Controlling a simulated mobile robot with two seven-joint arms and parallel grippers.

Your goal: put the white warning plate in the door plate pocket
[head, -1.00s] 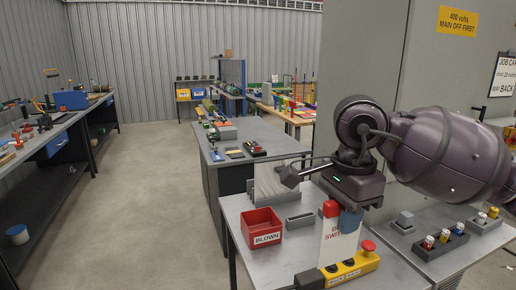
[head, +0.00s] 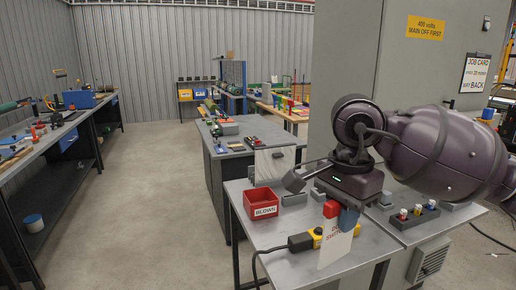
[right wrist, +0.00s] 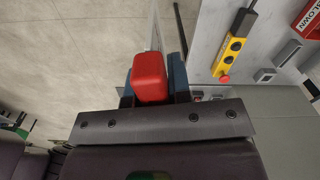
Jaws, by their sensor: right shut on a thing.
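The white warning plate (head: 335,250) hangs upright below my right gripper (head: 340,212), with red lettering partly hidden. Its red grip block (head: 331,209) is between the fingers, and the gripper is shut on it. In the right wrist view the red block (right wrist: 149,78) fills the space between the blue fingers, and the plate (right wrist: 154,30) shows nearly edge-on beyond it. The plate is in front of the steel table's near edge in the head view. I cannot make out the door plate pocket; the grey cabinet (head: 400,75) stands behind my arm. My left gripper is out of view.
A yellow push-button pendant (head: 314,236) with a black cable lies behind the plate. A red BLOWN bin (head: 261,204) and a grey slotted block (head: 294,198) stand on the table (head: 270,235). Fuses in a dark holder (head: 417,215) are at right. The floor at left is clear.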

